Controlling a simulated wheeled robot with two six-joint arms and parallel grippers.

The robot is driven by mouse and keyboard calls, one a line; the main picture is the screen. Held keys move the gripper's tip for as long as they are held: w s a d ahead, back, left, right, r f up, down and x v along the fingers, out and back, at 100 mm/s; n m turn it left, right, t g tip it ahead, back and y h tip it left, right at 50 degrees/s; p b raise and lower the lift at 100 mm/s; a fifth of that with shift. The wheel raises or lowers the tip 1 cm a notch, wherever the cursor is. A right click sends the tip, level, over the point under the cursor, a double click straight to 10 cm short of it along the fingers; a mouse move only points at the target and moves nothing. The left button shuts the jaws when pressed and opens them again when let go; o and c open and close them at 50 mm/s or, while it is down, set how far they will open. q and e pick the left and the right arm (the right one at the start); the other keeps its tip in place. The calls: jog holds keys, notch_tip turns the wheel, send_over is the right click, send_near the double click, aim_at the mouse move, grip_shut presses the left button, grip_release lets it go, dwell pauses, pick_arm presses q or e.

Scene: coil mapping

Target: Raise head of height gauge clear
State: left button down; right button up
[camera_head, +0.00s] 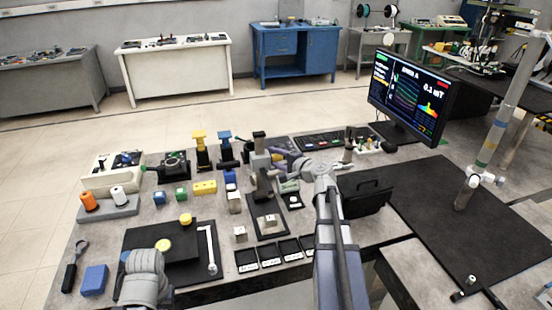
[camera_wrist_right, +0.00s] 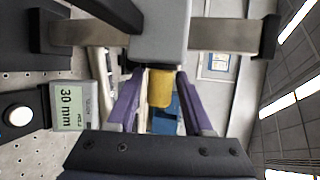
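The height gauge (camera_head: 262,180) stands upright near the middle of the bench in the head view, a grey column with a dark top. In the right wrist view its column runs sideways and its grey head (camera_wrist_right: 158,32) sits on it. A yellow piece (camera_wrist_right: 160,88) shows below the head, between my purple fingers. My right gripper (camera_head: 281,157) reaches the gauge from the right. In the right wrist view the right gripper (camera_wrist_right: 160,98) is open, with gaps beside the yellow piece. My left arm shows at the lower left; its fingers are not visible.
A display reading 30 mm (camera_wrist_right: 68,108) is beside the gauge in the wrist view. Small trays (camera_head: 268,257), a yellow block (camera_head: 205,187) and a black case (camera_head: 365,198) surround the gauge. A monitor (camera_head: 410,95) stands behind right. The black mat (camera_head: 430,215) has free room.

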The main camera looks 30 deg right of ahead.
jog(key=shift+o, duration=0.7)
jog(key=p+v, duration=0.1)
jog(key=v, duration=0.6)
jog(key=shift+s+p, duration=0.4)
